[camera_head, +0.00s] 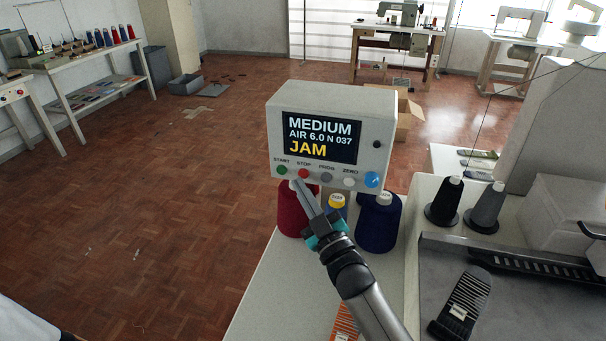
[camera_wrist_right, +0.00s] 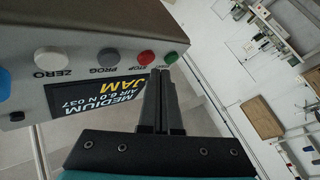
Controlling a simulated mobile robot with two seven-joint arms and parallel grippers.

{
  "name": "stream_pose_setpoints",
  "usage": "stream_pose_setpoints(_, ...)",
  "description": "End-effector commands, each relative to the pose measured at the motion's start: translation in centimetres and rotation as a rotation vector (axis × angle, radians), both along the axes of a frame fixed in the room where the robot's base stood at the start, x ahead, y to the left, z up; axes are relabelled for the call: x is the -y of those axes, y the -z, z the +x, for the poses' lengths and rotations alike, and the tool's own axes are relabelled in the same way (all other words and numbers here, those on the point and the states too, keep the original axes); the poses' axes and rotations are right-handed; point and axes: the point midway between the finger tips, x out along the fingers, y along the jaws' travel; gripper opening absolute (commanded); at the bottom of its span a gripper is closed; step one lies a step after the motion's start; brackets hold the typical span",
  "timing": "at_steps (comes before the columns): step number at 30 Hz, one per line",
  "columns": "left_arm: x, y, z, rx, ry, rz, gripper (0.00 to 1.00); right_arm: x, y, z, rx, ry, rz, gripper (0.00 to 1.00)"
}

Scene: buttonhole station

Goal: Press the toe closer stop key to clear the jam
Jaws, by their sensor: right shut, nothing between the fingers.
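The control box (camera_head: 335,110) stands upright, its screen (camera_head: 321,138) reading MEDIUM, AIR 6.0 N 037 and JAM. Below the screen are a green START key (camera_head: 282,170), a red STOP key (camera_head: 303,173), a grey PROG key (camera_head: 326,177), a white ZERO key (camera_head: 349,181) and a blue knob (camera_head: 371,180). My right gripper (camera_head: 297,183) is shut and empty, its tips just below the START and STOP keys. In the right wrist view, the fingertips (camera_wrist_right: 162,72) are close to the red key (camera_wrist_right: 146,58) and green key (camera_wrist_right: 171,57). I cannot tell whether they touch. My left gripper is out of view.
Red (camera_head: 291,212), yellow-topped (camera_head: 337,206) and navy (camera_head: 378,222) thread cones stand under and beside the box. Black (camera_head: 444,203) and grey (camera_head: 485,209) cones stand to the right, near the grey machine bed (camera_head: 540,262). Open wooden floor (camera_head: 150,230) lies left of the table.

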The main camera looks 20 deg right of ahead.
Motion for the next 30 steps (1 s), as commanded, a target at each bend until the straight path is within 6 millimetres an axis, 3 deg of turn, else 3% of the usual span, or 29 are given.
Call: stream_pose_setpoints(30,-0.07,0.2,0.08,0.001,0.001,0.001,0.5,0.49,0.0,0.71,0.0,0.0,0.0,0.0)
